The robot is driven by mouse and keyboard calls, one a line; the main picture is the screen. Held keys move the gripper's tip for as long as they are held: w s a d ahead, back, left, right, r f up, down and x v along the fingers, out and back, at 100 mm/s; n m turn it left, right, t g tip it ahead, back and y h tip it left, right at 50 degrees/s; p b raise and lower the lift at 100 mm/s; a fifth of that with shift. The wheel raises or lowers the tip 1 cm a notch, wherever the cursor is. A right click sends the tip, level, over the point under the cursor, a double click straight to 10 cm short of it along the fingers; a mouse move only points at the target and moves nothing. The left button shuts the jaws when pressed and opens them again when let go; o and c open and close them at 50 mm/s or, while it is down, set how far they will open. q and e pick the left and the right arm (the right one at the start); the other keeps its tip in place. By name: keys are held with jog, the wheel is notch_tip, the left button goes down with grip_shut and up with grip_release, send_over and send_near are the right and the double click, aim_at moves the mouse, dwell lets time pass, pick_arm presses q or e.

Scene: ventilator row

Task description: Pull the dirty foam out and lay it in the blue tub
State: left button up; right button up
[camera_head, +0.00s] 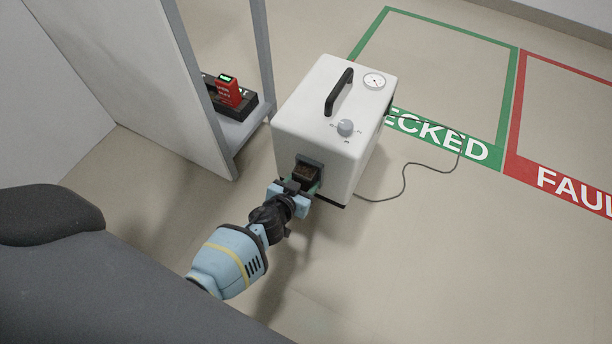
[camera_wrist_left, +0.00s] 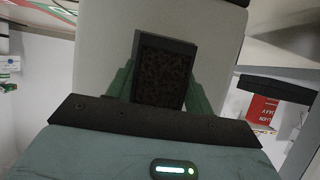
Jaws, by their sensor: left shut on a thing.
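The white ventilator (camera_head: 325,110) stands on the floor with a black handle, a gauge and a knob on top. Low on its near side is a dark grey slot frame (camera_head: 311,160). The dirty foam (camera_head: 305,172), dark brown and speckled, shows at this slot and also fills the middle of the left wrist view (camera_wrist_left: 162,75). My left gripper (camera_head: 304,186) is at the slot, its green fingers on either side of the foam, shut on it. How far the foam sits inside is hidden. The blue tub and my right gripper are not in view.
A grey cable (camera_head: 405,182) runs from the ventilator across the floor. A shelf unit (camera_head: 205,85) at the left holds a red device (camera_head: 228,92) in a black base. Green and red floor markings lie at the right. The floor right of the ventilator is mostly clear.

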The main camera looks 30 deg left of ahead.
pick_arm(q)
jog(key=shift+s+p, duration=0.4)
jog(key=shift+s, duration=1.1)
dwell(0.8)
jog(key=s, duration=1.1)
jog(key=shift+p, duration=0.3)
dwell(0.5)
jog(key=shift+a, duration=0.1)
